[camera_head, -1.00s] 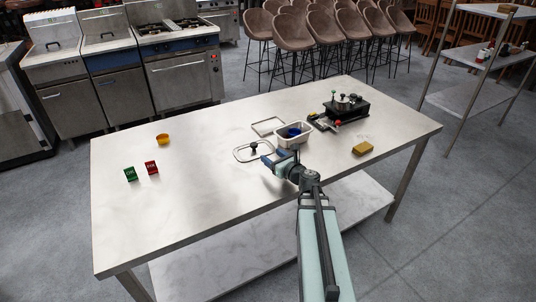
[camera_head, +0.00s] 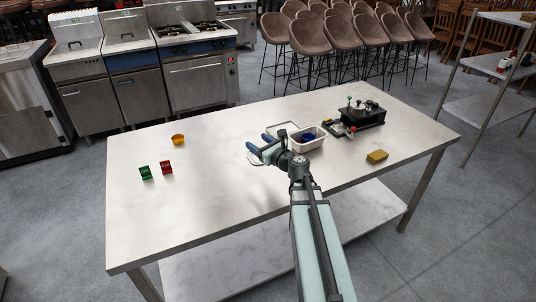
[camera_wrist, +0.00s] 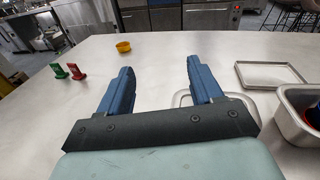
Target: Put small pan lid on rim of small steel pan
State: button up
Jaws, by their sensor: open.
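The small pan lid (camera_head: 256,162) lies on the worktop, mostly hidden by my gripper in the head view. In the wrist view part of the lid's rim (camera_wrist: 248,101) shows beside and behind the right finger; its knob is hidden. The small steel pan (camera_head: 305,147) stands just right of the lid, with something blue inside. It shows at the right edge of the wrist view (camera_wrist: 290,122). My gripper (camera_head: 260,142) is open, with blue fingers apart and nothing visible between them (camera_wrist: 158,75). It is above the lid's area; the exact height is unclear.
A flat shallow tray (camera_wrist: 272,75) lies behind the pan. A black device (camera_head: 362,116) stands at the right back, with a yellow block (camera_head: 377,156) in front. A yellow bowl (camera_head: 178,139) and green (camera_head: 145,172) and red (camera_head: 166,167) signs are left. Mid-left worktop is clear.

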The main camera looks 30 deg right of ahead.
jog(key=w+a+r+n+g+y, duration=0.2)
jog(key=w+a+r+n+g, duration=0.2)
jog(key=w+a+r+n, duration=0.6)
jog(key=s+d+f+n+g+h, duration=0.3)
jog(key=d+f+n+g+h, duration=0.15)
jog(key=d+n, duration=0.25)
jog(key=s+d+f+n+g+h, duration=0.3)
jog(key=d+n+g+h, duration=0.2)
jog(key=d+n, duration=0.15)
jog(key=x, duration=0.8)
jog(key=shift+w+d, duration=0.2)
jog(key=shift+a+x, duration=0.2)
jog(key=shift+x, duration=2.4)
jog(key=shift+w, duration=0.1)
